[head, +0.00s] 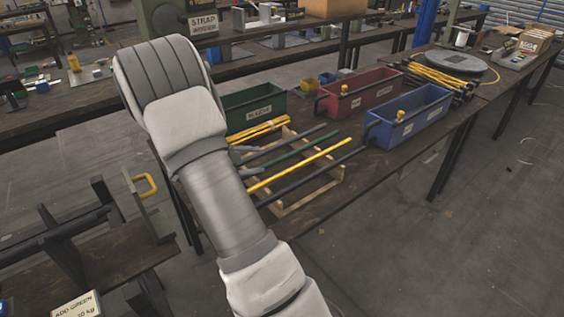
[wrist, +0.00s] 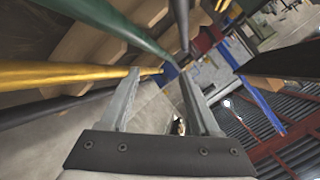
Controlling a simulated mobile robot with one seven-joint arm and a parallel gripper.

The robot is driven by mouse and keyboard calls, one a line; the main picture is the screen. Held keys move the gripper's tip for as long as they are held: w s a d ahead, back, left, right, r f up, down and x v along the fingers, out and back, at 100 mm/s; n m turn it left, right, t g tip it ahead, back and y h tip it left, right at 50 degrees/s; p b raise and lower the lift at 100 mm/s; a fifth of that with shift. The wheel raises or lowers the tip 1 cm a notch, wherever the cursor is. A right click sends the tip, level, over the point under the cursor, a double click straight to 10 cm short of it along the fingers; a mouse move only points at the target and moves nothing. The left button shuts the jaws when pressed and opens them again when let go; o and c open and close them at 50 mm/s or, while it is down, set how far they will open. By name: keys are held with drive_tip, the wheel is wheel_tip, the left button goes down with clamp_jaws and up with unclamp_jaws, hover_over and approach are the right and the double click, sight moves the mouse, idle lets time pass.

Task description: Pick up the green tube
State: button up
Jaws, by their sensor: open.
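The green tube (head: 306,150) lies slanted across a wooden rack in the head view, between a black tube and a yellow tube (head: 310,160). In the wrist view the green tube (wrist: 112,28) runs from the top left toward the middle. My gripper (head: 247,159) is at the near left end of the tubes, mostly hidden by my arm. In the wrist view my gripper (wrist: 158,75) is open, with nothing held between its fingers. The green tube's end shows just beyond the fingertips, and the yellow tube passes close to the left finger. I cannot tell whether they touch.
The wooden rack (head: 334,176) stands on a dark table. A green bin (head: 238,113), a red bin (head: 372,95) and a blue bin (head: 436,121) stand behind and right. Black tubes flank the green and yellow ones. Bundled yellow tubes (head: 258,131) lie by the green bin.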

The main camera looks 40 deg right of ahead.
sight(280, 160)
drive_tip(key=x, duration=0.4)
drive_tip(key=shift+d+b, duration=0.2)
drive_tip(key=shift+b, duration=0.15)
drive_tip(key=b+x, duration=0.1)
drive_tip(key=x, duration=0.4)
drive_tip(key=shift+s+f+b, duration=0.15)
drive_tip(key=shift+f+b, duration=0.1)
drive_tip(key=shift+b, duration=0.05)
clamp_jaws()
idle(0.7)
